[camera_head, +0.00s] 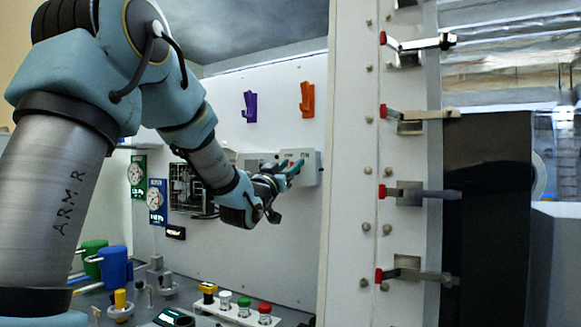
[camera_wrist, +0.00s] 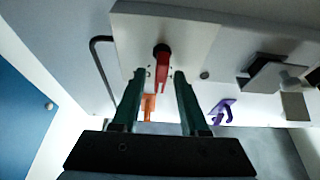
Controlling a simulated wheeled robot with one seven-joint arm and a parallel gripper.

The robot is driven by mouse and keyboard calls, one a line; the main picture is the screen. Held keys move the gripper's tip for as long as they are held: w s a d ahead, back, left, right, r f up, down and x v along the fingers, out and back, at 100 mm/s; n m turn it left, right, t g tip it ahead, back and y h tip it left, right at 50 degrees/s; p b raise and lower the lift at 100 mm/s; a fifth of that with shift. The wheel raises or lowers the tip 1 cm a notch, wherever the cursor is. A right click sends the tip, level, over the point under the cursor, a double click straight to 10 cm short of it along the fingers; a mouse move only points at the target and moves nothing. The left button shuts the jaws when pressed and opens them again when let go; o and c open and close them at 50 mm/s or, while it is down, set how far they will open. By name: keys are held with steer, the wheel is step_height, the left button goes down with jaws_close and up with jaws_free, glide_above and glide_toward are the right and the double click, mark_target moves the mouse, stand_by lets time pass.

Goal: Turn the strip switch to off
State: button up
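The strip switch is a white plate (camera_wrist: 205,40) with a red lever (camera_wrist: 162,68) on a dark round pivot. In the wrist view the lever points down the picture, toward my gripper. In the head view the light switch box (camera_head: 311,170) is on the back wall, partly hidden by my gripper (camera_head: 292,168). My gripper (camera_wrist: 159,76) has two green fingers standing apart, one on each side of the lever. Gaps show between the fingers and the lever, so it is open and holds nothing. The lettering on the box is too small to read fully.
A purple hook (camera_head: 250,106) and an orange hook (camera_head: 307,99) hang on the wall above the switch. A white panel edge with several red-tipped latches (camera_head: 408,192) stands close on the right. Below are coloured buttons (camera_head: 244,306) and a blue mug (camera_head: 114,266).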

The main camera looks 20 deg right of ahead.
steer(key=shift+s+a+f, duration=0.2)
steer(key=shift+a+f, duration=0.05)
steer(key=b+v, duration=0.4)
steer(key=v, duration=0.6)
steer(key=shift+b, duration=0.4)
steer(key=shift+a+r, duration=0.1)
